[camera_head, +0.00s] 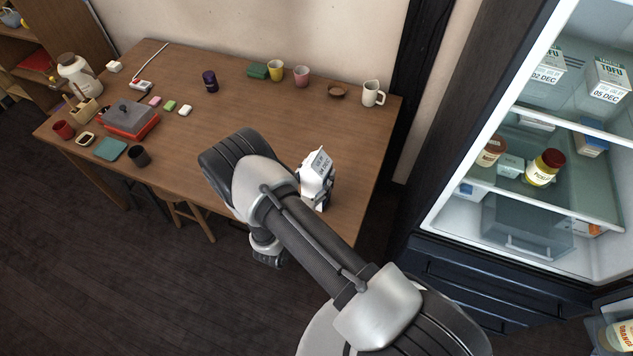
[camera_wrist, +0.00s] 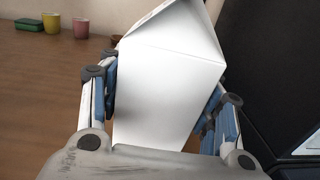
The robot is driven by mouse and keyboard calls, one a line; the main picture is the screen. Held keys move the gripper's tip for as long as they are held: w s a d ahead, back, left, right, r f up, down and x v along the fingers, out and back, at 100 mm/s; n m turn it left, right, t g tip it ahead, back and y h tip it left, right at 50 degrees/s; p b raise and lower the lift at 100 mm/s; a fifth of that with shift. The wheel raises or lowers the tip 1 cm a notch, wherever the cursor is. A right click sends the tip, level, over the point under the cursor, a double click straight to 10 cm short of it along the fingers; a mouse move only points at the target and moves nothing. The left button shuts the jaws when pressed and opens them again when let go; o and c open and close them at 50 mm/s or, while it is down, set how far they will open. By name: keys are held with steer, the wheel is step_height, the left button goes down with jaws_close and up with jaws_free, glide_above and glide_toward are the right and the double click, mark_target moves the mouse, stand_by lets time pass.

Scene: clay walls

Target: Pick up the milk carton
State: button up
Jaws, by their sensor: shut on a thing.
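The milk carton (camera_head: 316,175) is white with a gabled top and dark print, at the right part of the wooden table in the head view. In the wrist view the carton (camera_wrist: 165,85) fills the middle and leans a little. My gripper (camera_wrist: 163,105) has a blue-padded finger on each side of it and is shut on it. In the head view my arm covers most of the gripper and part of the carton. I cannot tell whether the carton's base touches the table.
An open fridge (camera_head: 520,180) with several food items stands at the right. A white mug (camera_head: 372,94), small brown bowl (camera_head: 337,91), pink cup (camera_head: 302,77) and yellow cup (camera_head: 275,70) stand along the table's back. The table's middle (camera_head: 215,125) is clear.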

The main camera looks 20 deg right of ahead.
jaws_close()
steer(key=shift+r, duration=0.1)
stand_by(0.5)
